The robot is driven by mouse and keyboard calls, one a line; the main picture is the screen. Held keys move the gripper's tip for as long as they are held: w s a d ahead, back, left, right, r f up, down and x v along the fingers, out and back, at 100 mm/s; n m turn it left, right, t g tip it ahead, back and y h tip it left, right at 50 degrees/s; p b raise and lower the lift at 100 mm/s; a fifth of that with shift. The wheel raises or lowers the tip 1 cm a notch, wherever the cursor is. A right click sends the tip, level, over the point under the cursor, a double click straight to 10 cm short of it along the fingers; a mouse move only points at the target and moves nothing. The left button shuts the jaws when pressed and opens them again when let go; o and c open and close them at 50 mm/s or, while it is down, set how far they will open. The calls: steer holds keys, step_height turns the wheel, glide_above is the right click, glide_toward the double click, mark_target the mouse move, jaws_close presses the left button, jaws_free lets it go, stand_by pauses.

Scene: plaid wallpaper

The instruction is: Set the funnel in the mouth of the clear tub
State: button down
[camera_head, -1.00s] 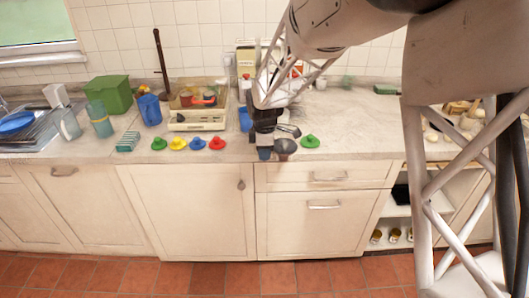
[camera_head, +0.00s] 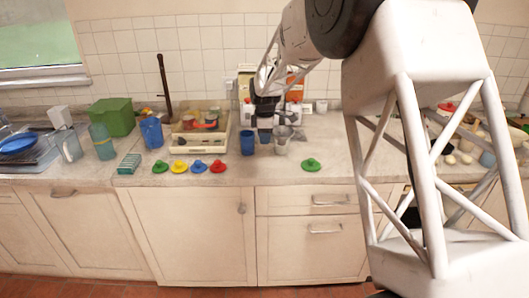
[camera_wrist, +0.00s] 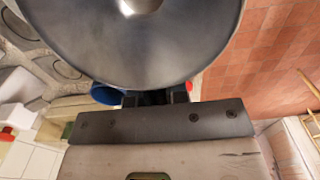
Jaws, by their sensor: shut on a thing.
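My gripper (camera_head: 265,126) is over the counter, right of a blue cup. It is shut on the grey metallic funnel (camera_head: 283,132). In the wrist view the funnel (camera_wrist: 140,45) fills the top, with its round inside and small pale hole facing the camera. The dark fingers (camera_wrist: 155,97) meet its near edge and are mostly hidden by it. In the head view the funnel is small and overlaps grey shapes below and right of it. I cannot clearly make out the clear tub, or tell whether the funnel touches anything beneath.
The blue cup (camera_head: 247,143) stands close left of my gripper. A cream crate (camera_head: 192,148) with items stands further left. Green, yellow, blue and red lids lie along the front, with another green lid (camera_head: 311,164) right of the funnel. Boxes stand behind.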

steer(key=w+d+r, duration=0.1)
steer(key=w+r, duration=0.2)
steer(key=w, duration=0.7)
steer(key=shift+w+r, duration=0.15)
steer(key=shift+d+f, duration=0.1)
steer(key=shift+f, duration=0.2)
steer(key=shift+f, duration=4)
steer(key=shift+f, duration=0.35)
steer(key=c, duration=1.1)
jaws_free()
steer(key=shift+o, duration=0.2)
step_height(320, 180, up, 8)
